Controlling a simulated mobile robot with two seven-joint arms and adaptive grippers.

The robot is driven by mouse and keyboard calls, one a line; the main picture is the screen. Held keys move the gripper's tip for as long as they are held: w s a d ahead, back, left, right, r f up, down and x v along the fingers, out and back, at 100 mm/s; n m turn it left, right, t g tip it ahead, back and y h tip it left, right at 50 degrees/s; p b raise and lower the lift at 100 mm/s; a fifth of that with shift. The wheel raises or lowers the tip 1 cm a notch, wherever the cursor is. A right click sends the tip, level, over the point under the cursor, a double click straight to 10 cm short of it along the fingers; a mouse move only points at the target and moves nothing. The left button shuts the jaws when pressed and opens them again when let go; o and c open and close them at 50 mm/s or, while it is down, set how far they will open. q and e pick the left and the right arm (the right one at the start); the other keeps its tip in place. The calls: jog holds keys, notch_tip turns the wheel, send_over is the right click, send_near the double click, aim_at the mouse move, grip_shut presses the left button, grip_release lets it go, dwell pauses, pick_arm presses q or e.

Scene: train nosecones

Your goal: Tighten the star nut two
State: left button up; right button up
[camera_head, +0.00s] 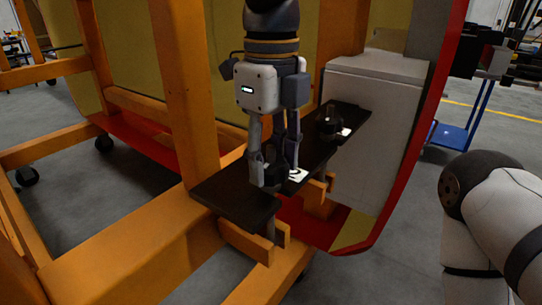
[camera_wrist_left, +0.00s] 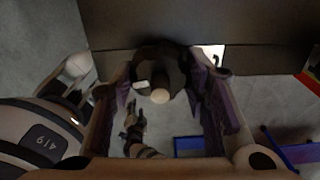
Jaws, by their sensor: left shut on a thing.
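My left gripper (camera_head: 272,172) points down at the near part of a dark plate (camera_head: 240,203). Its fingers are shut around a black star nut (camera_head: 275,162), which they partly hide. In the left wrist view the star nut (camera_wrist_left: 158,72) sits between the two fingertips, with a pale round stud end at its middle. Another black star nut (camera_head: 328,122) stands on the far part of the plate, clear of the gripper. My right arm is at the right edge of the head view. A small gripper-like shape (camera_wrist_left: 134,125) shows in the left wrist view, its fingers unclear.
Orange frame beams (camera_head: 188,90) rise close to the left of my left gripper. A grey box-like part (camera_head: 375,130) and a red edge (camera_head: 425,120) lie to the right. White labels lie beside the nuts. A blue cart (camera_head: 452,135) stands farther back on open floor.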

dwell(0.3)
pick_arm(q)
jog(key=o, duration=1.1)
jog(key=shift+o, duration=0.2)
notch_tip(320, 180, up, 12)
